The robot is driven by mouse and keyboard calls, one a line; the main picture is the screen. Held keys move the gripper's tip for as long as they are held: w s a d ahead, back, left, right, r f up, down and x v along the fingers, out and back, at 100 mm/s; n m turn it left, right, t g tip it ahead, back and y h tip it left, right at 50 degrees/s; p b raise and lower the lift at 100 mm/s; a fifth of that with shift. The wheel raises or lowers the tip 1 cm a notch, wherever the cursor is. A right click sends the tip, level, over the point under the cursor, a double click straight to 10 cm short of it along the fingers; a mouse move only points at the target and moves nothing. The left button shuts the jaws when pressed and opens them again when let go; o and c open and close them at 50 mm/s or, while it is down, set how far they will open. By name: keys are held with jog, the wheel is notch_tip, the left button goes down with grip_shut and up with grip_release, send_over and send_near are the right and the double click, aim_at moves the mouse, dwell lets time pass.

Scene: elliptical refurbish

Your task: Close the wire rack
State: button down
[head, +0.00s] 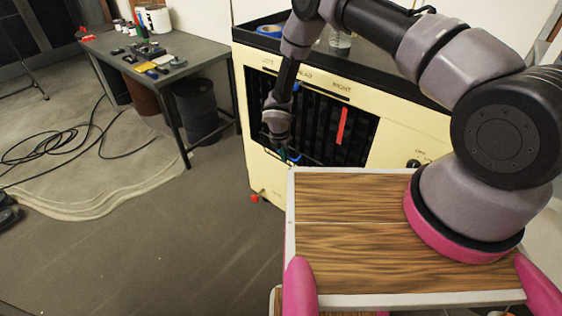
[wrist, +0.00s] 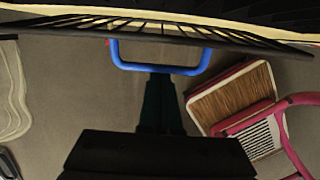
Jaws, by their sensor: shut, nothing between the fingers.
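The wire rack (head: 318,125) is a panel of black bars across the front of a cream cabinet (head: 400,140). In the wrist view the rack (wrist: 215,32) runs along the top, seen nearly edge-on; I cannot tell how far it stands open. A blue U-shaped handle (wrist: 160,69) sticks out from it. My gripper (wrist: 160,85) is shut and empty, its fingertips at the handle's outer bar; whether they touch is unclear. In the head view my gripper (head: 284,150) is low in front of the rack's left part, partly hiding it.
A grey workbench (head: 185,60) with tools stands left of the cabinet, with a dark barrel (head: 196,108) below. Black cables (head: 70,145) lie on the floor at left. A red knob (head: 255,197) sits low on the cabinet. The floor in front is clear.

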jog(key=shift+w+d+r, duration=0.2)
jog(key=shift+w, duration=0.1)
dwell(0.4)
